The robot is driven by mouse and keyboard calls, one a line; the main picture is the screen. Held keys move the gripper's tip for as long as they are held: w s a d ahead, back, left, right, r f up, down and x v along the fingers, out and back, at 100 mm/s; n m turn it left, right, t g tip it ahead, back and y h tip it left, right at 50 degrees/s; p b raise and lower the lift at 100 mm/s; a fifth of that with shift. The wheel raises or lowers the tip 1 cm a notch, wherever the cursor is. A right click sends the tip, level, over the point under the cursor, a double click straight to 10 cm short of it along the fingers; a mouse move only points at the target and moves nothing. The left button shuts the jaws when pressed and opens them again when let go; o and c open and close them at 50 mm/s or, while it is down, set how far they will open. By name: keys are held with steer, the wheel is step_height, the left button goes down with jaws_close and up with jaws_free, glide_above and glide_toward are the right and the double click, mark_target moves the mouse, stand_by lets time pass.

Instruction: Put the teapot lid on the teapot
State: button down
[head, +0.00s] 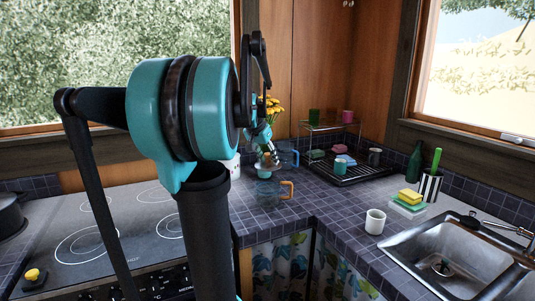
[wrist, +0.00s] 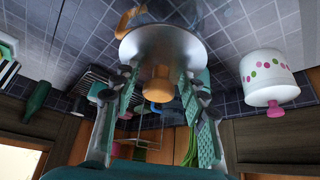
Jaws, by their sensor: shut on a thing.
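My gripper (wrist: 158,88) is shut on the wooden knob of a silver disc-shaped lid (wrist: 150,42), the teapot lid. In the head view my gripper (head: 268,160) is small and partly hidden by my own arm, above the counter beyond the stove. A see-through glass vessel with an orange handle (head: 288,190), which looks like the teapot, stands on the tiled counter just below and in front of my gripper. In the wrist view its orange handle (wrist: 128,18) shows past the lid's edge. The lid hides most of the vessel, and I cannot tell whether they touch.
A white dotted canister with a pink knob (wrist: 268,75) stands beside the lid. A blue-handled glass (head: 290,155) and yellow flowers (head: 272,106) are close behind my gripper. A dish rack (head: 350,172), white mug (head: 375,221) and sink (head: 455,262) are to the right.

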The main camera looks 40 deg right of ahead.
steer(key=shift+f, duration=2.05)
steer(key=shift+a+f, duration=0.1)
steer(key=shift+f, duration=0.6)
steer(key=c, duration=0.8)
jaws_free()
steer(key=shift+o, duration=0.2)
glide_toward(266, 164)
steer(key=shift+f, duration=0.75)
